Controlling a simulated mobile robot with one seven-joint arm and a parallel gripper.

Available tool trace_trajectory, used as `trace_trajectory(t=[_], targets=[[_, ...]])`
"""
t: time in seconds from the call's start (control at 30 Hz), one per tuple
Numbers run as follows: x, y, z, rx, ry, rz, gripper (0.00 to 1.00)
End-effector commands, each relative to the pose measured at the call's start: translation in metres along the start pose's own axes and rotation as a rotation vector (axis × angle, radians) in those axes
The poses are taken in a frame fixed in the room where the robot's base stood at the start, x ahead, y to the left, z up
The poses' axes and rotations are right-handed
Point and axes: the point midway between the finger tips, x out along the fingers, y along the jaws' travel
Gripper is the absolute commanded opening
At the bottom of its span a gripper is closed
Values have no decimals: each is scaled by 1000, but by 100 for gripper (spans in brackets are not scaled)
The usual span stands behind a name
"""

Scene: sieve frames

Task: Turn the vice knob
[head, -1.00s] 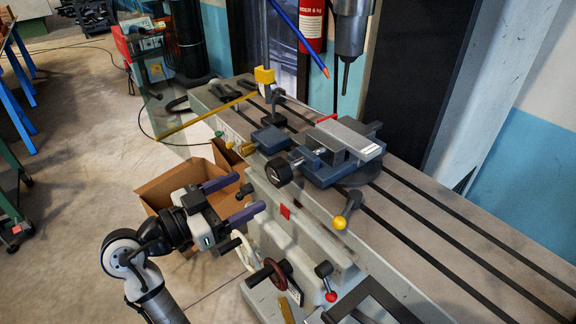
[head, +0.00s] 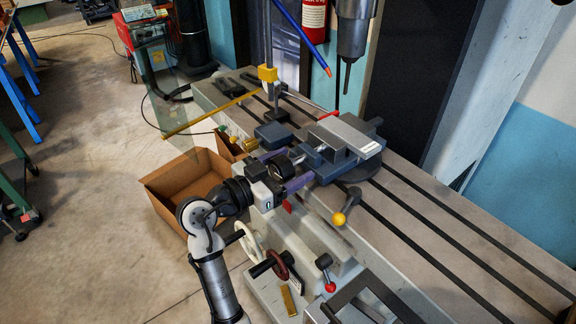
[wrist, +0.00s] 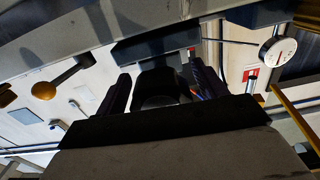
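The vice (head: 335,168), blue-grey with a silver top plate, is bolted on the machine table in the head view. Its round black knob (head: 281,166) faces my arm. My gripper (head: 292,167) is at the knob, with one purple finger on each side of it. In the wrist view the dark knob (wrist: 160,88) sits between the two fingers of my gripper (wrist: 160,90). The fingers are spread, with a narrow gap beside the knob, so it looks ungripped. Contact on the other side is hard to tell.
The machine table (head: 425,205) has long dark slots. A yellow-ended lever (head: 339,218) stands near the vice; a smaller blue block (head: 272,134) lies behind my gripper. A cardboard box (head: 185,185) stands on the floor at left. The drill spindle (head: 352,40) hangs above.

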Motion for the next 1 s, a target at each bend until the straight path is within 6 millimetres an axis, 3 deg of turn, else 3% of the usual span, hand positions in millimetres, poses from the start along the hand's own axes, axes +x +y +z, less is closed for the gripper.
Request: trace_trajectory(t=[0.07,0.3,0.67,1.0], targets=[[0,0,0,0,0,0,60],[0,0,0,0,0,0,28],[0,0,4,63,1,1,28],[0,0,10,315,2,2,28]])
